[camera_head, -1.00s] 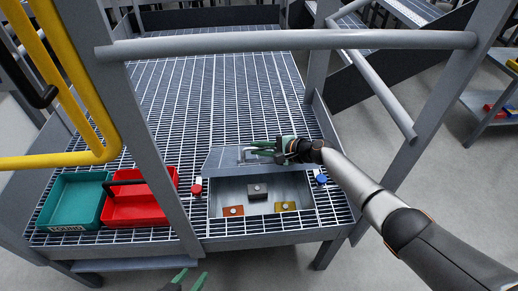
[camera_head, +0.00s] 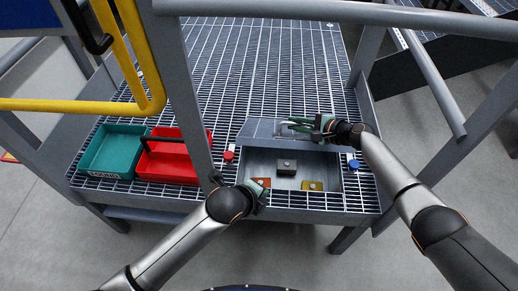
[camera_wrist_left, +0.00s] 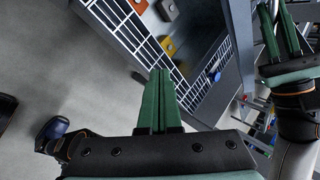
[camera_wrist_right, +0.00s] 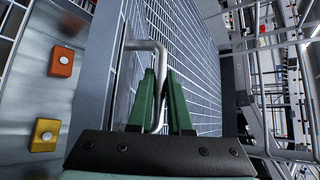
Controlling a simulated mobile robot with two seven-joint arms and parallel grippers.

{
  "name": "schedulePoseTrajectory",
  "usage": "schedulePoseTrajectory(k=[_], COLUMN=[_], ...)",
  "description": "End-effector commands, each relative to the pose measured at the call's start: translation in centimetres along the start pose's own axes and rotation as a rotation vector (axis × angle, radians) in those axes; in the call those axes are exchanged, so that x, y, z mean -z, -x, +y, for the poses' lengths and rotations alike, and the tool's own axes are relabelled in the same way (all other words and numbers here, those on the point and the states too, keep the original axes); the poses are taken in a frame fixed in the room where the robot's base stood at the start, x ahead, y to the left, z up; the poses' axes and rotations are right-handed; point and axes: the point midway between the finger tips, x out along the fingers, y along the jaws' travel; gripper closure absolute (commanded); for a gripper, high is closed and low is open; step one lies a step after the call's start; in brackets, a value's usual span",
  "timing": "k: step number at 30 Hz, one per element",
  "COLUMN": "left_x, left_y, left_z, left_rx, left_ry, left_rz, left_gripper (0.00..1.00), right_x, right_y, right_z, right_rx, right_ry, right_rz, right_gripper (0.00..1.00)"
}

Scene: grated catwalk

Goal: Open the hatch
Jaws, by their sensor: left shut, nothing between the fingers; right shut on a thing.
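The hatch (camera_head: 258,130) is a grey plate at the back edge of a recessed box (camera_head: 335,170) in the grating. The box is uncovered and shows its contents. My right gripper (camera_head: 294,123) is at the plate, shut on its bent metal handle, which passes between the green fingers in the right wrist view (camera_wrist_right: 152,48). My left gripper (camera_head: 259,199) is at the front edge of the platform, near the box's front left corner. In the left wrist view its green fingers (camera_wrist_left: 160,80) are together with nothing between them.
Inside the box are a dark grey block (camera_head: 286,166), an orange block (camera_head: 261,182) and a yellow block (camera_head: 312,186). A red knob (camera_head: 229,156) and a blue knob (camera_head: 354,164) flank it. Left are teal (camera_head: 112,150) and red (camera_head: 180,160) trays. Grey rails and a post stand nearby.

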Motion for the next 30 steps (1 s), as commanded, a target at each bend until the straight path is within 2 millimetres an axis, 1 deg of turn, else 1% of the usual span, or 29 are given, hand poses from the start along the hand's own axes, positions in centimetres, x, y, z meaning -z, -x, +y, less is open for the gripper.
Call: schedulePoseTrajectory(k=[1,6,9,12,16,20,23,30], left_x=[-0.5,-2.3,-3.4,-4.4,-5.1,-5.5,-5.7,-6.7], left_y=[0.0,0.3,0.6,0.9,1.2,0.8,-0.2,-3.9], left_z=[-1.2,-3.5,-4.6,-5.3,-5.8,-5.9,-5.8,-5.2], left_rx=[-0.012,-0.099,-0.154,-0.202,-0.242,-0.256,-0.256,-0.256], left_ry=[-0.134,-0.574,-0.779,-0.928,-1.037,-1.070,-1.070,-1.067], left_rz=[-0.022,-0.093,-0.130,-0.156,-0.173,-0.178,-0.177,-0.175], left_gripper=[1.00,1.00,1.00,1.00,1.00,1.00,1.00,1.00], right_x=[0.2,0.2,0.2,0.2,0.2,0.2,0.2,0.2], right_y=[0.1,0.1,0.1,0.1,0.1,0.1,0.1,0.1], right_z=[-0.2,-0.1,-0.1,-0.1,-0.1,-0.1,-0.1,-0.1], right_rx=[0.004,0.003,0.003,0.003,0.003,0.003,0.003,0.003], right_ry=[0.000,0.000,0.000,0.000,0.000,0.000,0.000,0.000], right_rz=[0.005,0.005,0.005,0.005,0.005,0.005,0.005,0.005], right_gripper=[1.00,1.00,1.00,1.00,1.00,1.00,1.00,1.00])
